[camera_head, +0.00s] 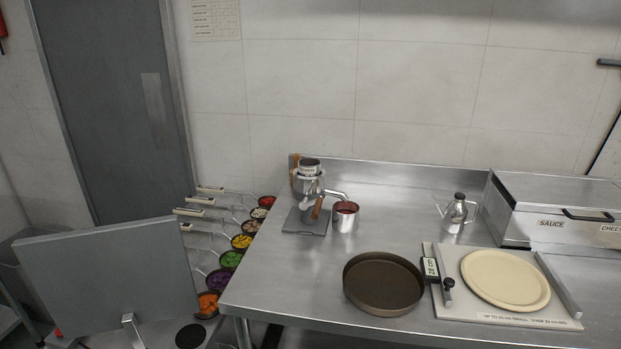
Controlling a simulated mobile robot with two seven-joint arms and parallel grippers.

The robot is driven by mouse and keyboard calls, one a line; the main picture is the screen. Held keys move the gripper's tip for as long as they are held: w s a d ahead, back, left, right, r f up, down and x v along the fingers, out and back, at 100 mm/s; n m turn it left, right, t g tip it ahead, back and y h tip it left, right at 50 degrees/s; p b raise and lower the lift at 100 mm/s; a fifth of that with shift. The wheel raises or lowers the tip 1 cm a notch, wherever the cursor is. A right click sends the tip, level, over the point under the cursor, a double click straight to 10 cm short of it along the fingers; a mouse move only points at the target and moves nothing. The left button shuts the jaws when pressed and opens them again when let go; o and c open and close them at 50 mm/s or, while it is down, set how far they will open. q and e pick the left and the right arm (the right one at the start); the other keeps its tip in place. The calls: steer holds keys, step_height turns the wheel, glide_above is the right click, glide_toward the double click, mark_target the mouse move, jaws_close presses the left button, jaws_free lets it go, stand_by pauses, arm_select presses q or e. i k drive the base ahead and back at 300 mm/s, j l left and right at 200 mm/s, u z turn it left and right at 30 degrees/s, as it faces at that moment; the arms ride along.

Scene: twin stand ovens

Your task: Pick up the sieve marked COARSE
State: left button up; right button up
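No sieve with a readable COARSE mark shows in the head view. At the back left corner of the steel counter (290,262) stands a tight cluster of small metal ware. In it, a round metal vessel with a dark rim (309,166) bears a small pale label too small to read, and it sits at the top of a metal pot (307,185). I cannot tell whether this vessel is a sieve. Brown wooden handles show at the cluster's left and front. Neither of my grippers is in view.
A metal cup of red sauce (345,215) stands beside a grey square plate (306,224). A dark round pan (384,283), a dough disc (505,279) on a board, an oil can (456,213) and a SAUCE-labelled bin (555,212) stand rightward. Colourful tubs (231,259) line the left.

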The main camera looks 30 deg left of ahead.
mark_target(310, 174)
steer(key=u, duration=1.2)
